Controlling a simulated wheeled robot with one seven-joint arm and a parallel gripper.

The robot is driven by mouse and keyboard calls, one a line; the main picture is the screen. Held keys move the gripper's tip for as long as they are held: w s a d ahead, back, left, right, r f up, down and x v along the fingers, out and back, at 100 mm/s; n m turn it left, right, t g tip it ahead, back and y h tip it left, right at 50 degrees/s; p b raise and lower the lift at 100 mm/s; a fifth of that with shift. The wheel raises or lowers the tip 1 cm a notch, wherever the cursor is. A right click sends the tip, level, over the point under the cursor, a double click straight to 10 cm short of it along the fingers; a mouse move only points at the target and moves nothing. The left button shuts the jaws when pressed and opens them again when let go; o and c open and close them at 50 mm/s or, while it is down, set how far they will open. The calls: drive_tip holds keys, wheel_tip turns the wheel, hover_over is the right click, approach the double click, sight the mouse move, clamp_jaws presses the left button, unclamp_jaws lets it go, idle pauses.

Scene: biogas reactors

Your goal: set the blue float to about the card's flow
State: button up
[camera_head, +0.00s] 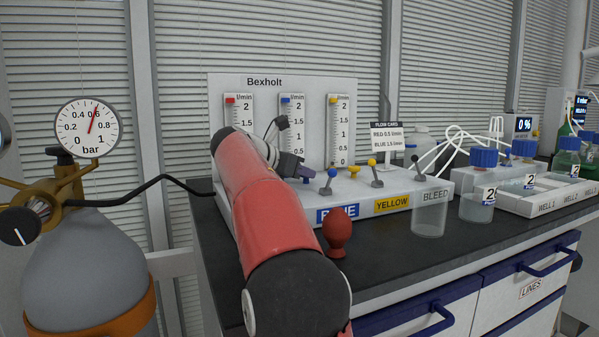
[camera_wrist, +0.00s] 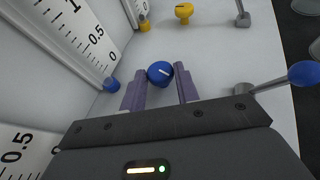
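The flow card (camera_head: 387,138) behind the bench unit reads RED 0.5 l/min and BLUE 1.5 l/min. The blue-marked flow tube scale (camera_head: 291,130) is the middle of three, with a blue mark near its top. In the wrist view a small blue piece (camera_wrist: 111,84) sits just below the 0; I cannot tell whether it is the float. The blue round knob (camera_wrist: 160,72) with a white line is at my fingertips. My gripper (camera_wrist: 166,76) has its two purple fingers apart, one on each side of the knob; firm contact is not clear. In the head view my arm hides part of the unit.
A blue-tipped lever (camera_head: 331,180) stands right of my gripper, with the yellow knob (camera_head: 353,171) and yellow-tipped lever (camera_head: 374,172) beyond. A red bulb-shaped object (camera_head: 337,231) stands on the dark bench in front. A beaker (camera_head: 430,212) and bottles (camera_head: 478,190) are to the right.

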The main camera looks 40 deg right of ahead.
drive_tip(key=c, duration=0.4)
drive_tip(key=p, duration=0.2)
drive_tip(key=m+g+p, duration=0.1)
drive_tip(key=p, duration=0.1)
drive_tip(key=shift+w+a+r, duration=0.1)
drive_tip(key=shift+w+r, duration=0.05)
drive_tip(key=shift+r, duration=0.25)
drive_tip(key=shift+c, duration=0.2)
drive_tip(key=shift+f+m+g+p, duration=0.15)
drive_tip(key=shift+m+g+p, duration=0.25)
drive_tip(key=shift+p, duration=0.65)
drive_tip(key=shift+f+g, duration=0.25)
drive_tip(key=shift+g, duration=0.05)
drive_tip(key=o, duration=0.9)
